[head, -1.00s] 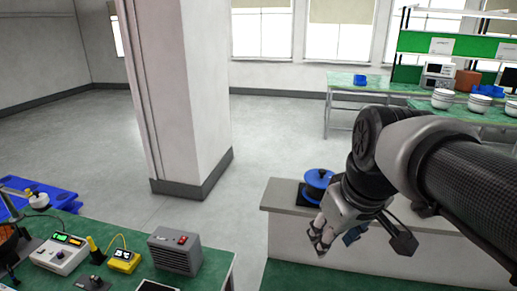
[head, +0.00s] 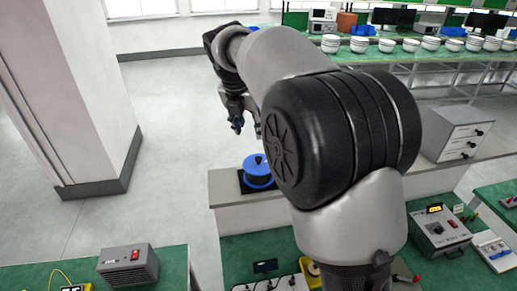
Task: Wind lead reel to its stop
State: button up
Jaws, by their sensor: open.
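The lead reel (head: 257,180) is a blue disc-shaped drum with a small dark knob on top. It sits on a dark square base on the light bench (head: 226,200). My gripper (head: 246,130) hangs above the reel in the picture, pointing down, open and empty. It appears apart from the reel, though its exact height and distance are hard to judge. My arm covers the area just right of the reel.
A grey instrument box (head: 438,232) is on the green bench in front. A grey box with a red switch (head: 128,265) is at lower left. A pillar (head: 75,90) stands at left.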

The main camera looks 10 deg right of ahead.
aim_at(258, 158)
jog(key=x, duration=1.6)
jog(key=shift+f, duration=0.3)
grip_shut()
